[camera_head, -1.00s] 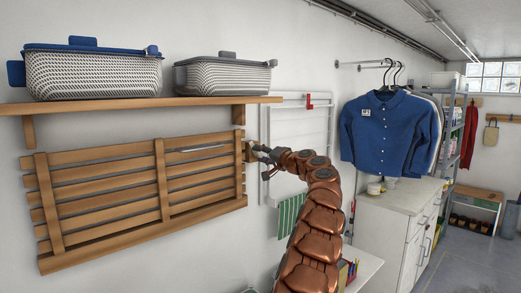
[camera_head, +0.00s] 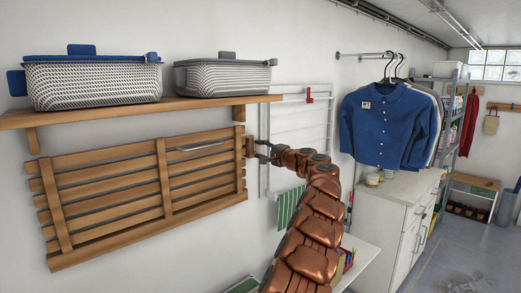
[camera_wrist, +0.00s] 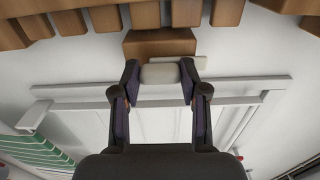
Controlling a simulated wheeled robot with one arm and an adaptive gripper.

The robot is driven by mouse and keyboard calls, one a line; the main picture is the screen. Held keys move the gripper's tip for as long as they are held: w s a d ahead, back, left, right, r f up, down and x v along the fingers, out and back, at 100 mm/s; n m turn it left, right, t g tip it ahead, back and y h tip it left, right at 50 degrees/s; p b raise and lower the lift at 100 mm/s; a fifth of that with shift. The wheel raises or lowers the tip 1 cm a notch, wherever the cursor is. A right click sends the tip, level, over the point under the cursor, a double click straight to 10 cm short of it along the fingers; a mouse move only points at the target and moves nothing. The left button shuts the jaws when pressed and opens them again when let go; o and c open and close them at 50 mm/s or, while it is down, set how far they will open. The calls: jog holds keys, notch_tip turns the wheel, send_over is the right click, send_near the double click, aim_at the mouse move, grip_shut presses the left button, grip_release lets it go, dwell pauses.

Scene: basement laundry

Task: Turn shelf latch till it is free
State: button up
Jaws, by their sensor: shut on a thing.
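The folded slatted wooden shelf (camera_head: 110,190) lies flat against the wall. A small wooden latch block (camera_head: 250,147) sits at its upper right end, and the wrist view shows a wooden block (camera_wrist: 160,44) just beyond my fingertips. My gripper (camera_head: 264,151) is at this latch, to the right of the shelf. In the wrist view my gripper (camera_wrist: 160,73) is shut on a pale, rounded piece, apparently the latch's knob, with one finger on each side. The exact angle of the latch is hard to tell.
A wall shelf (camera_head: 130,113) with two lidded baskets (camera_head: 93,85) (camera_head: 222,78) is above the slatted shelf. A white drying rack (camera_head: 300,130) with a red piece (camera_head: 309,95) is behind my arm. A blue shirt (camera_head: 385,125) hangs over a white cabinet (camera_head: 390,215) to the right.

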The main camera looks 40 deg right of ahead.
dwell(0.3)
jog(key=o, duration=1.1)
jog(key=shift+o, duration=0.2)
